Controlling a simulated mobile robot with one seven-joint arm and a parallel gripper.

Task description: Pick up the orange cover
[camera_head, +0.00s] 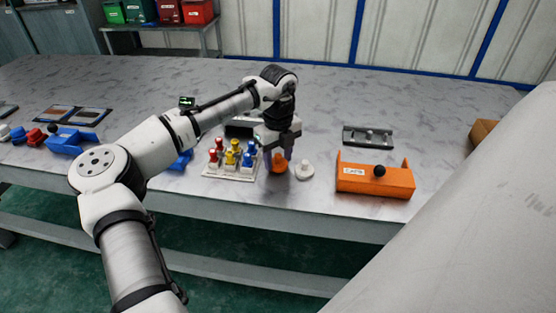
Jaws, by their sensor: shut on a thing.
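The orange cover (350,183) is a long bracket-like piece with raised ends, a white label and a black ball knob on it. It lies on the grey table near its front edge, right of my gripper. My gripper (279,151) points down and is shut on a small orange knob-shaped part (279,164). This part is at or just above the table top; I cannot tell if it touches. The fingertips are small and partly hidden in this view. My gripper is apart from the orange cover.
A white round part (304,170) stands close right of my gripper. A white rack (212,172) with red, yellow and blue pegs is close left. A grey metal plate (368,136) lies behind the cover. A blue cover (72,141) lies far left. The table's back is clear.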

